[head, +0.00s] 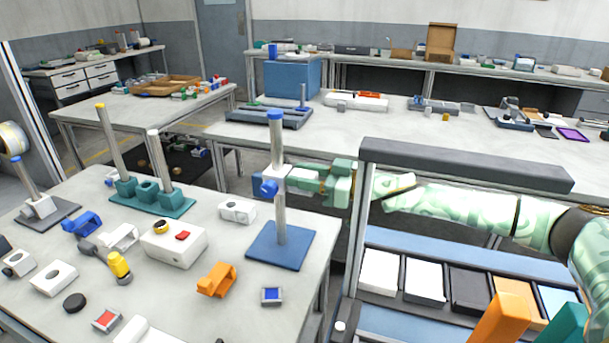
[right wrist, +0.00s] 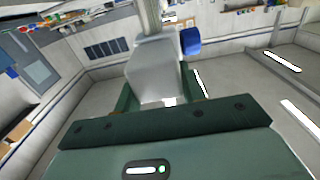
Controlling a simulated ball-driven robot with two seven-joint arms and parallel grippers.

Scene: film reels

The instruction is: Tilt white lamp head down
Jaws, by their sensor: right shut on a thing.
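A white round lamp-like head (head: 12,139) with a warm-toned face is cut by the left edge of the head view. It sits near the top of a leaning grey post with a blue knob (head: 15,159), on a dark grey base (head: 50,217). My right gripper (head: 297,180) is far from it, across the table. It is shut on a white block (head: 278,173) with a blue knob (head: 268,188), around an upright post (head: 277,145) on a blue base plate (head: 282,246). The right wrist view shows the white block (right wrist: 153,72) between the fingers. My left gripper is out of view.
A teal base (head: 155,204) with two posts stands behind the white box (head: 174,243). Orange (head: 216,279), yellow and blue parts crowd the near table. A rack with a dark top bar (head: 465,165) and several coloured bins stands at right.

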